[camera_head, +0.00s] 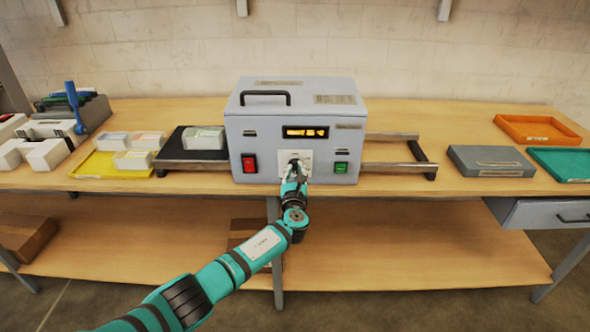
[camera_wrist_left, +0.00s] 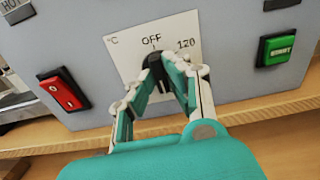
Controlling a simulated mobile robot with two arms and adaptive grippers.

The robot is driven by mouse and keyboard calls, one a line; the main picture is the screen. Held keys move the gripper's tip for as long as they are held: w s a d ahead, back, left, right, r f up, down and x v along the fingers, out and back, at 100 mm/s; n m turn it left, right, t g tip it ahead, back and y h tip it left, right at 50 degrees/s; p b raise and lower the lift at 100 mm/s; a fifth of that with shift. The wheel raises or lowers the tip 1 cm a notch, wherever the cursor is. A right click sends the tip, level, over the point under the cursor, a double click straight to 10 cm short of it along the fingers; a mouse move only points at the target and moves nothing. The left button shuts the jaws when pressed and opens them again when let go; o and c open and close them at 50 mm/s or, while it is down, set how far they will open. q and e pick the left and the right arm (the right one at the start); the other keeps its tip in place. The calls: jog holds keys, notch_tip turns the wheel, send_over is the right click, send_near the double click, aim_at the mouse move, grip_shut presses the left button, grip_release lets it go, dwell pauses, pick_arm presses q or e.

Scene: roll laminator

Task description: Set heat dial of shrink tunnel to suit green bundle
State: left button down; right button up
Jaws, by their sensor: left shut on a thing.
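The shrink tunnel (camera_head: 290,110) is a grey box on the bench with a glowing orange display window. Its heat dial is a black knob (camera_wrist_left: 153,60) on a white plate (camera_wrist_left: 122,50) marked °C, OFF and 120. My left gripper (camera_head: 295,168) reaches the front panel, and in the left wrist view the gripper (camera_wrist_left: 160,70) is shut on the knob. The fingers hide other marks on the plate. The knob's pointer looks near OFF. A pale greenish wrapped bundle (camera_head: 204,138) sits on the dark infeed at the tunnel's left. My right gripper is not in view.
A red rocker switch (camera_head: 249,163) is left of the dial, and a green START button (camera_head: 341,168) is right of it. A yellow tray (camera_head: 92,168) with pale packs is at left. Metal outfeed rails (camera_head: 390,167), a grey box (camera_head: 490,160), and orange (camera_head: 538,130) and green trays (camera_head: 562,163) are at right.

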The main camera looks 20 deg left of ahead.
pick_arm(q)
jog(key=shift+f+m, duration=0.2)
jog(key=shift+m, duration=0.1)
jog(key=c, duration=1.3)
grip_release()
jog(key=shift+c, duration=0.2)
jog(key=v, duration=1.2)
jog(key=shift+r, duration=0.15)
